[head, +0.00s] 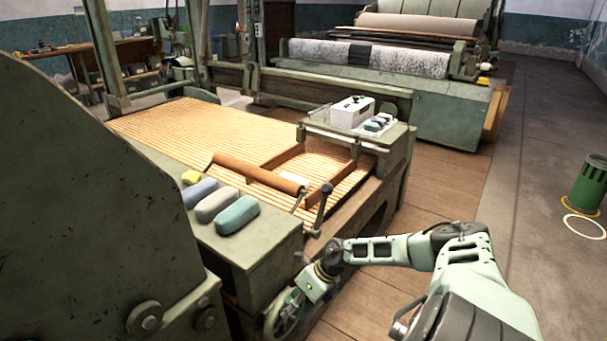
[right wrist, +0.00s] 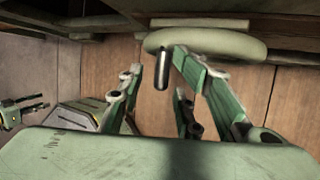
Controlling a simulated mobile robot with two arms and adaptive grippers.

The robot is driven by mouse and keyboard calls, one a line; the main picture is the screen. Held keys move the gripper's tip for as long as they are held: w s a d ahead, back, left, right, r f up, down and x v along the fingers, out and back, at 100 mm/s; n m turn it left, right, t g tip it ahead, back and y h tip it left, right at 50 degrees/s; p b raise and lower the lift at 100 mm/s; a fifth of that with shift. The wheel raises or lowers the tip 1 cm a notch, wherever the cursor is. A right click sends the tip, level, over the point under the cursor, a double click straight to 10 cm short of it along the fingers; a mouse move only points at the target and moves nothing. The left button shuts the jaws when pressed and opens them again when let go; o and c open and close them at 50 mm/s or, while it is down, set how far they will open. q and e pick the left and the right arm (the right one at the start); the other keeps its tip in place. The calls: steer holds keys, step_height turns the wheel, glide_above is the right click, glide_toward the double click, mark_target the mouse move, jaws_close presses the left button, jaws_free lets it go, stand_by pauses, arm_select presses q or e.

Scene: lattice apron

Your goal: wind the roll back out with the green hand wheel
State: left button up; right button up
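The brown roll (head: 257,174) lies across the slatted bed of the green machine. The green hand wheel (head: 284,314) is low on the machine's near side, partly hidden by my right gripper. Its pale rim shows in the right wrist view (right wrist: 232,43), with a dark handle (right wrist: 161,72) sticking out towards me. My right gripper (head: 311,287) is at the wheel. In the right wrist view its fingers (right wrist: 157,62) stand apart on either side of the handle, and no firm grip shows. My left gripper (right wrist: 24,112) seems open and empty at the left edge of that view.
A lever with a dark knob (head: 321,206) stands beside the roll's near end. Several coloured blocks (head: 216,204) lie on the near ledge. A white box (head: 352,112) sits on the far stand. A green bin (head: 588,184) is at the right. The wooden floor (head: 440,190) beside the machine is clear.

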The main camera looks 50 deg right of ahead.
steer(key=v, duration=1)
steer(key=shift+r, duration=0.15)
steer(key=shift+s, duration=0.1)
stand_by(0.5)
